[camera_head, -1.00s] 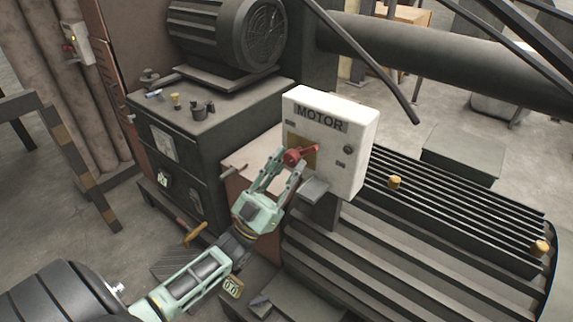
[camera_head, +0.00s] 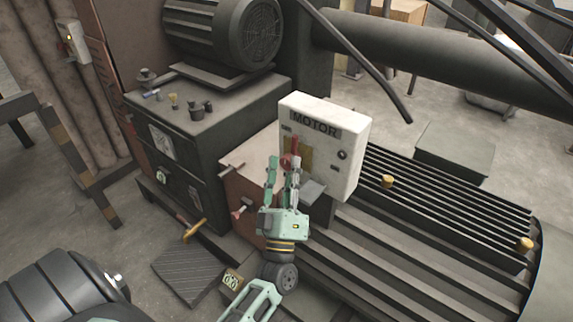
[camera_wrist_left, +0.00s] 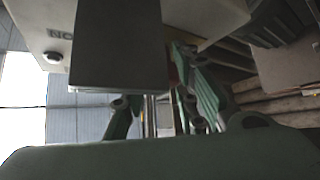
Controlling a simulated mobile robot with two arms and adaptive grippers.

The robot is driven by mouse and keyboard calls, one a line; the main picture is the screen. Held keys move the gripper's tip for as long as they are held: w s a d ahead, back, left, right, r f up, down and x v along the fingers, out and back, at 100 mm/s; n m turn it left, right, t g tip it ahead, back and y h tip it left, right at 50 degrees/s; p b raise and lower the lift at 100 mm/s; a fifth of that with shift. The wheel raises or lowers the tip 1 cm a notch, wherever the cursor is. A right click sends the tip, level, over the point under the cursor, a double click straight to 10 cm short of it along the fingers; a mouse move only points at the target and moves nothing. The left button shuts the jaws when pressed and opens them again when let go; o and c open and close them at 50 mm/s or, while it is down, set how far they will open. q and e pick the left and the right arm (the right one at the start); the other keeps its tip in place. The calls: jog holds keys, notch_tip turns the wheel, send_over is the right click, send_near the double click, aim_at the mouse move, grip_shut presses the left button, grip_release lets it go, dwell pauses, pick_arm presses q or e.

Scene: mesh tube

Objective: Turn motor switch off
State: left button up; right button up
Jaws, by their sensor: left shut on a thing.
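The white motor box (camera_head: 350,135) stands upright at the centre of the head view, labelled MOTOR. Its red switch lever (camera_head: 295,145) points upward against a brownish-yellow plate, with a red hub (camera_head: 286,161) below it. My left gripper (camera_head: 283,163) reaches up from below, its green fingers shut on the red switch at the hub. The fingers partly hide it. My right gripper is not in view.
A grey ledge (camera_head: 312,190) juts out below the switch, close to the fingers. A dark cabinet (camera_head: 215,130) with a large electric motor (camera_head: 225,35) on top stands to the left. A ribbed machine bed (camera_head: 430,225) lies to the right. A hammer (camera_head: 192,230) lies lower left.

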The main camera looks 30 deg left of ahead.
pick_arm(q)
jog(key=shift+d+r+n+g+y, duration=0.15)
jog(key=shift+d+n+g+y, duration=0.15)
jog(key=shift+n, duration=0.3)
jog(key=o, duration=0.8)
jog(key=shift+o, duration=1)
jog(key=shift+r, duration=0.1)
jog(key=shift+d, duration=0.1)
jog(key=shift+s+f, duration=0.25)
jog(key=shift+f, duration=0.1)
jog(key=v, duration=1.1)
jog(key=shift+s, duration=0.1)
